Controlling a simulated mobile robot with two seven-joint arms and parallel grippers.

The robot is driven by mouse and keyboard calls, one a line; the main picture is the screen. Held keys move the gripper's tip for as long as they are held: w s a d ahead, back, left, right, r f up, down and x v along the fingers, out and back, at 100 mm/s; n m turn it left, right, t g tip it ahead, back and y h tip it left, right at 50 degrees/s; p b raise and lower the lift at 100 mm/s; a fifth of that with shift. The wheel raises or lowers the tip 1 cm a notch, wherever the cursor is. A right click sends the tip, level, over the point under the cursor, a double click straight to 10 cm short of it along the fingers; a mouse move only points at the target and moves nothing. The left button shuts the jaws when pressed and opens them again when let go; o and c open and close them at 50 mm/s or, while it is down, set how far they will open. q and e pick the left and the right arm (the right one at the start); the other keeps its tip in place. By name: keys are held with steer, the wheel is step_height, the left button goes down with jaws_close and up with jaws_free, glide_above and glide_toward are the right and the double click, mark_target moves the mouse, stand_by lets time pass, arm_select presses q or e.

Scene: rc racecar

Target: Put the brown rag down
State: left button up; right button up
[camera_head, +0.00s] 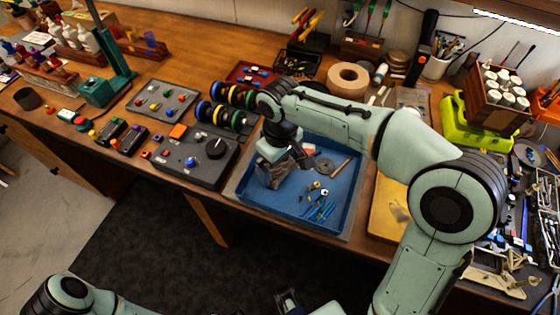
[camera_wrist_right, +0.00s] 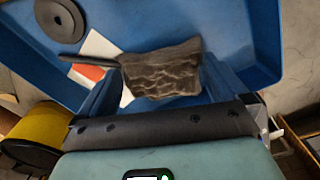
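The brown rag (camera_wrist_right: 165,72) is bunched between the two fingers of my right gripper (camera_wrist_right: 163,92) in the right wrist view, and its sides meet both fingers. In the head view my right gripper (camera_head: 282,170) points down over the left part of the blue tray (camera_head: 347,215), with the rag mostly hidden by the hand. I cannot tell whether the rag touches the tray floor. A piece of my left gripper (camera_head: 290,302) shows at the bottom edge of the head view, cut off, and its fingers are not clear.
The tray also holds a grey disc (camera_head: 324,167), a wooden stick (camera_head: 341,169) and small blue tools (camera_head: 320,210). A black control box (camera_head: 195,160) stands left of it, and a yellow board (camera_head: 386,208) lies to the right. The tray's front middle has some bare floor.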

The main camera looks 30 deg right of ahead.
mark_target(280, 167)
step_height(280, 167, up, 12)
steer(key=p, duration=0.2)
steer(key=shift+r+p, duration=0.2)
steer(key=shift+p, duration=0.15)
stand_by(0.3)
